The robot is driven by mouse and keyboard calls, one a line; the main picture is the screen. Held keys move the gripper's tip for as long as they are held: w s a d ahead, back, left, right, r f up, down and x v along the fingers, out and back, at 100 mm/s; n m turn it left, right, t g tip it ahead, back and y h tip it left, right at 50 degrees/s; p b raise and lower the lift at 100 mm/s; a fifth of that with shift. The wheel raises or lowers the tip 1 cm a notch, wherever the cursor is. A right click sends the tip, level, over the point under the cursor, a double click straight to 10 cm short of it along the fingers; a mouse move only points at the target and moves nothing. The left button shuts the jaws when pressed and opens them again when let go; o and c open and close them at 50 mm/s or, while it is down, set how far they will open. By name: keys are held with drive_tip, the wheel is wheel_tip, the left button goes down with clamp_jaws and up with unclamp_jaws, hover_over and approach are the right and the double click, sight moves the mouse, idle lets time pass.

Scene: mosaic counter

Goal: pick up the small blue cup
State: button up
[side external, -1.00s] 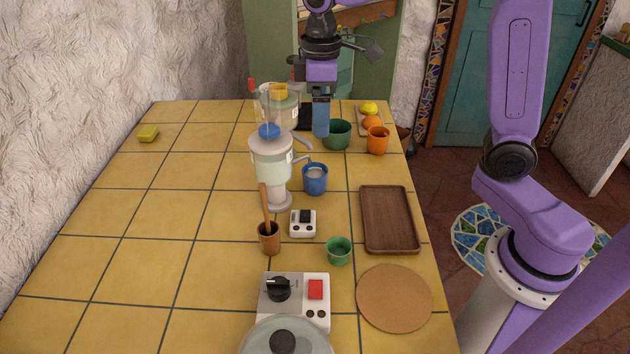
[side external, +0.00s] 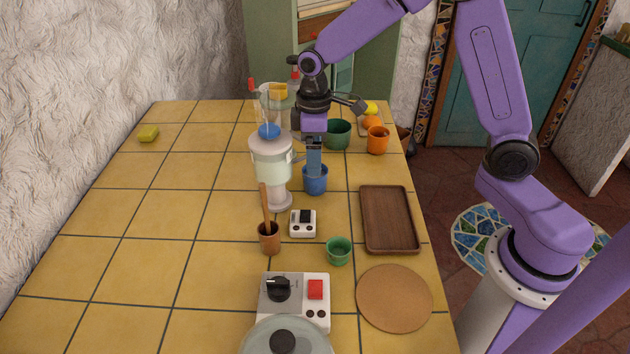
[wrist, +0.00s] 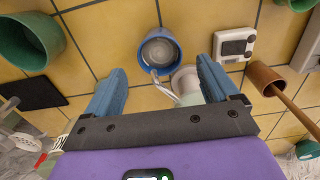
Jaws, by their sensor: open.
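The small blue cup (side external: 315,181) stands upright on the yellow tiled counter, just right of the blender. My gripper (side external: 314,172) points down just above and behind the cup, and its blue fingers overlap the cup's rim in the side view. In the wrist view my gripper (wrist: 158,82) is open, with the fingers wide apart. The blue cup (wrist: 157,50) shows there ahead of the gap between the fingertips, with a pale inside and its handle towards the gripper. Nothing is between the fingers except the counter and part of the blender behind.
The blender (side external: 272,170) stands close on the cup's left. A green pot (side external: 337,134) and an orange cup (side external: 378,140) are behind it. A small white device (side external: 303,223), a green cup (side external: 338,251) and a wooden tray (side external: 389,220) lie nearer. The counter's left side is mostly clear.

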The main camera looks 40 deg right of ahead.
drive_tip(key=shift+f, duration=2.9)
drive_tip(key=c, duration=1.2)
drive_tip(key=shift+r, duration=0.5)
drive_tip(key=shift+c, duration=0.2)
drive_tip(key=shift+s+d+r, duration=0.15)
drive_tip(key=shift+s+r, duration=0.05)
drive_tip(key=s+d, duration=0.2)
drive_tip(key=shift+s+d, duration=0.25)
drive_tip(key=shift+d, duration=0.05)
wheel_tip(320, 180, up, 14)
drive_tip(key=shift+f, duration=0.15)
wheel_tip(320, 180, down, 8)
drive_tip(key=w+a, duration=0.1)
drive_tip(key=shift+w+a, duration=0.25)
drive_tip(key=shift+a, duration=0.05)
idle(1.0)
